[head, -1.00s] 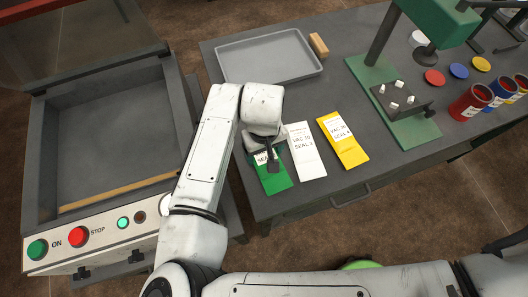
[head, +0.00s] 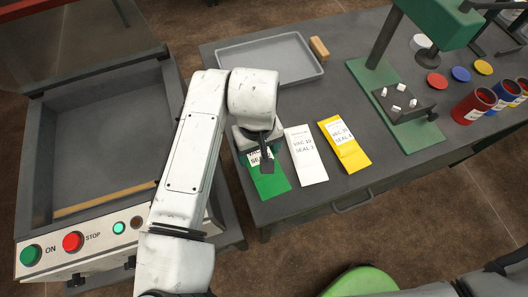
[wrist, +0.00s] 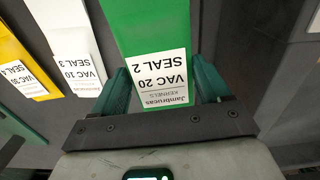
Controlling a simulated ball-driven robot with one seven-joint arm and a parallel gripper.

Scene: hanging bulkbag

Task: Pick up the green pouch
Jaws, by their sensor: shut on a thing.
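The green pouch (head: 270,184) lies at the left end of the row of pouches, near the front left edge of the grey table (head: 330,196). Its far end is hidden under my gripper (head: 262,158) in the head view. In the wrist view my gripper (wrist: 163,82) has a green finger on each side of the green pouch (wrist: 148,22), by its white label reading VAC 20 SEAL 2. It is shut on the pouch. I cannot tell whether the pouch is clear of the tabletop.
A white pouch (head: 306,160) lies close to the right of the green one, then a yellow pouch (head: 350,153). A grey tray (head: 270,52) and a wooden block (head: 319,48) are behind. A green press (head: 372,75) stands right. A sealing machine (head: 100,222) is left.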

